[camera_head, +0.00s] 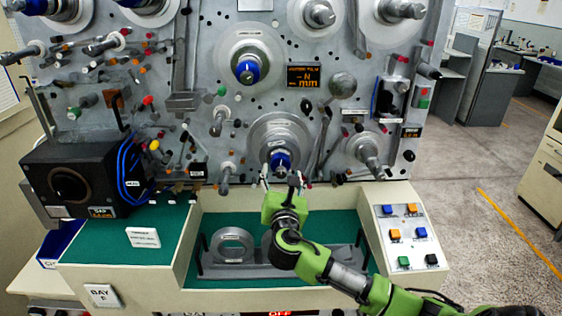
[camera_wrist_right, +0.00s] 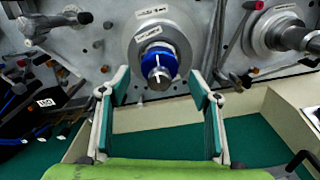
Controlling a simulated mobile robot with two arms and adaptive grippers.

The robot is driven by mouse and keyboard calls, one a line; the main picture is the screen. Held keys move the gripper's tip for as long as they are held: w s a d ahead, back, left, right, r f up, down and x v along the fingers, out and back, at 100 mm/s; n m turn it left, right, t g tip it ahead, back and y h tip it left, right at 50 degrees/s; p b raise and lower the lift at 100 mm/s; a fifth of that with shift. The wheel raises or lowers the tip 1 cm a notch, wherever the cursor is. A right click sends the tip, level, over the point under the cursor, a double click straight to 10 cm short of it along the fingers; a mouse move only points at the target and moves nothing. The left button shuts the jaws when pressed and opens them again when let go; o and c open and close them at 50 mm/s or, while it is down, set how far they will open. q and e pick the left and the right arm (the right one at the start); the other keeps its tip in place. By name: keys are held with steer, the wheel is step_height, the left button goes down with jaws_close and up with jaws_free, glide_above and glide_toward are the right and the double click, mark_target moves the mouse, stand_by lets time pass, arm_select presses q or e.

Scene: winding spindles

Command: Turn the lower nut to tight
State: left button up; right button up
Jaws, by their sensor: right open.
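The lower nut (camera_head: 280,160) is a blue ring on the lower spindle of the upright machine panel. In the right wrist view the blue nut (camera_wrist_right: 160,62) sits around a metal spindle end, with a white mark on it, in front of a grey disc. My right gripper (camera_head: 282,180) is just below and in front of the nut. In the wrist view its two fingers (camera_wrist_right: 160,88) are open and stand apart, left and right of the nut and nearer the camera, with nothing between them. An upper blue nut (camera_head: 247,70) sits on another spindle above. My left gripper is not seen.
Pins, knobs and rollers stick out around the spindle. A smaller metal spindle (camera_head: 369,155) stands to the right. Below, a green-lined tray holds a metal ring (camera_head: 232,245). A button panel (camera_head: 408,235) is at the right, a black box (camera_head: 75,180) at the left.

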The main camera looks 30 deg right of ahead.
mark_target(281, 164)
steer(key=shift+p+x, duration=0.6)
steer(key=shift+x, duration=2.05)
steer(key=c, duration=1.1)
